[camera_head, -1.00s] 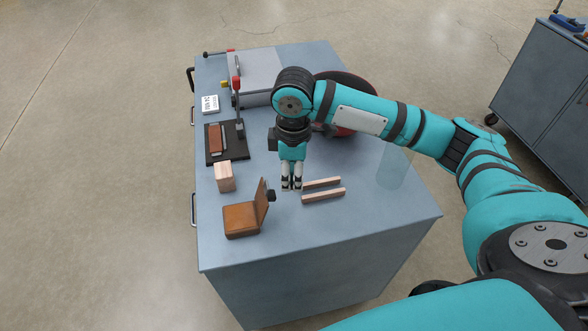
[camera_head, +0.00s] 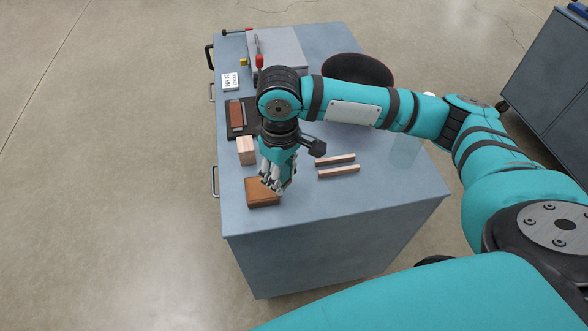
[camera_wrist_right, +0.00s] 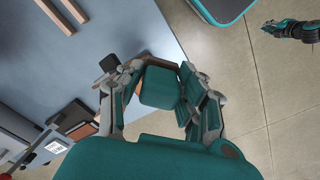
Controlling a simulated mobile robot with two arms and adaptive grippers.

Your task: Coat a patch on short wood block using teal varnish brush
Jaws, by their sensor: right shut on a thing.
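My right gripper (camera_head: 279,188) points down at the right end of a brown box (camera_head: 262,201). It is shut on a brown slab, of which a small orange-brown strip (camera_wrist_right: 138,86) shows between the fingers in the right wrist view. The fingers hide the rest. A black knob (camera_wrist_right: 109,63) is beside a fingertip there. A short pale wood block (camera_head: 246,150) stands behind the brown box. I cannot make out a teal varnish brush; the teal parts here look like my own arms and grippers. My left gripper (camera_wrist_right: 286,28) is small in the right wrist view, over the floor.
Two thin wood strips (camera_head: 336,160) lie right of my gripper. A black tray (camera_head: 227,112) with a red-brown bar, a white label card (camera_head: 231,81), a grey box (camera_head: 279,49) and a dark round bowl (camera_head: 358,70) are farther back.

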